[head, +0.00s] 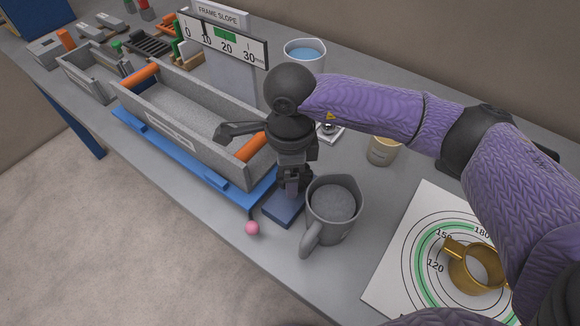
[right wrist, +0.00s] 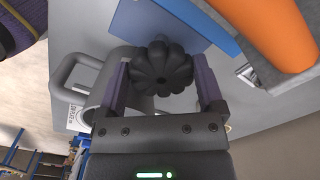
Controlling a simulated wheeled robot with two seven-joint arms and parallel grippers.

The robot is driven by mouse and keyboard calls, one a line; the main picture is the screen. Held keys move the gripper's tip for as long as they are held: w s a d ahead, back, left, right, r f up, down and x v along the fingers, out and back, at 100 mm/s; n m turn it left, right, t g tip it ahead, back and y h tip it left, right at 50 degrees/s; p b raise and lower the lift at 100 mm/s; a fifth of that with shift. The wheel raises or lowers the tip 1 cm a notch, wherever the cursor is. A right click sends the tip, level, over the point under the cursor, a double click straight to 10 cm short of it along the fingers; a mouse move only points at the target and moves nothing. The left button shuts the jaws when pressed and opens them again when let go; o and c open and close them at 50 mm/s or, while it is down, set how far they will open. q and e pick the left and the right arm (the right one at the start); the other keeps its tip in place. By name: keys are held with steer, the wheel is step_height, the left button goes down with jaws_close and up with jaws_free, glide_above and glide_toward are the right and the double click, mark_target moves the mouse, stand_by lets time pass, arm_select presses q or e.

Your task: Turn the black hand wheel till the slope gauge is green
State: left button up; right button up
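The black hand wheel (right wrist: 160,68), a lobed knob, shows in the right wrist view between the two fingers of my right gripper (right wrist: 162,82). The fingers stand apart on either side of it; whether they press on it is unclear. In the head view, my right gripper (head: 290,185) points down above a blue block (head: 283,208) and hides the wheel. The slope gauge (head: 240,45), under a "FRAME SLOPE" sign (head: 217,14), has a 0 to 30 scale with a green patch between 10 and 20. Its pointer is too small to read. My left gripper is out of view.
A grey trough (head: 185,118) with orange ends sits on a blue frame (head: 160,148) beside my gripper. A grey mug (head: 332,222) stands close to its right. A pink ball (head: 252,228) is at the table's front edge. A cup with blue contents (head: 304,52) stands behind.

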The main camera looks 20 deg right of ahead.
steer(key=c, duration=0.7)
steer(key=shift+w+m, duration=0.1)
steer(key=shift+m, duration=0.7)
steer(key=o, duration=1)
steer(key=shift+r, duration=0.1)
step_height(320, 180, up, 10)
steer(key=shift+f+p, duration=0.15)
steer(key=shift+p, duration=0.95)
